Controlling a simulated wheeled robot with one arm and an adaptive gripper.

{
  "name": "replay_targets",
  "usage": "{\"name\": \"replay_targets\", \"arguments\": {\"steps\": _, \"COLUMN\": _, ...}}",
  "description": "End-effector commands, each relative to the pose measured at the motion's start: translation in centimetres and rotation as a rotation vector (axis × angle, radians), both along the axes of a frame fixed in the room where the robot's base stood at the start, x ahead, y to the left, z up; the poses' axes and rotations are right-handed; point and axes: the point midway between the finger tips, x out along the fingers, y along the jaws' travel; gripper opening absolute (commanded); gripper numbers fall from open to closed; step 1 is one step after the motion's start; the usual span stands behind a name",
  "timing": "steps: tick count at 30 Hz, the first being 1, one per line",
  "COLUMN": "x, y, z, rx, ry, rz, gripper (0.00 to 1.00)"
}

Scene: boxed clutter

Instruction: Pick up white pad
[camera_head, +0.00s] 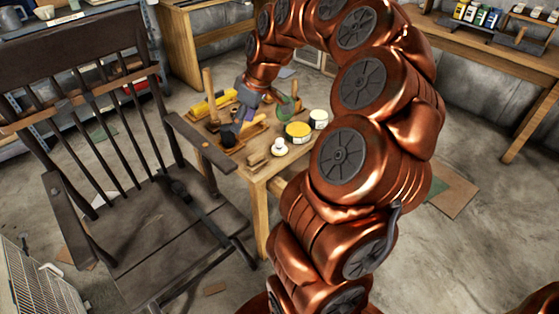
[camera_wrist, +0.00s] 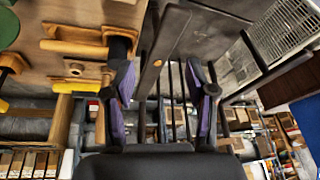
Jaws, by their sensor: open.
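A small white rounded item (camera_head: 279,147), the likeliest match for the white pad, sits near the front right of the small wooden table (camera_head: 258,200). I cannot tell for sure that it is a pad. A small pale item also shows on the wood in the wrist view (camera_wrist: 75,68), left of my fingers; I cannot tell if it is the same one. My gripper (camera_head: 238,122) is over the table's left part, left of the white item and apart from it. In the wrist view my gripper (camera_wrist: 164,88) has its fingers spread, with nothing held between them.
A yellow-topped can (camera_head: 298,131) and a white jar (camera_head: 319,119) stand behind the white item. Wooden tools and a yellow level (camera_head: 212,104) crowd the table. A dark wooden chair (camera_head: 165,225) stands close on the left, its armrest (camera_head: 199,143) near the table edge.

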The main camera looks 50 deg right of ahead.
Motion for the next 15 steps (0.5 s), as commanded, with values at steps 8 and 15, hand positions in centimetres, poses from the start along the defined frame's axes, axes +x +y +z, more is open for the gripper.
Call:
{"name": "replay_targets", "arguments": {"steps": 8, "x": -0.6, "y": -12.9, "z": -8.6, "rx": -0.045, "ry": -0.060, "rz": -0.096, "gripper": 0.56}}
{"name": "replay_targets", "arguments": {"steps": 15, "x": -1.2, "y": -15.6, "z": -10.8, "rx": -0.060, "ry": -0.061, "rz": -0.114, "gripper": 0.56}}
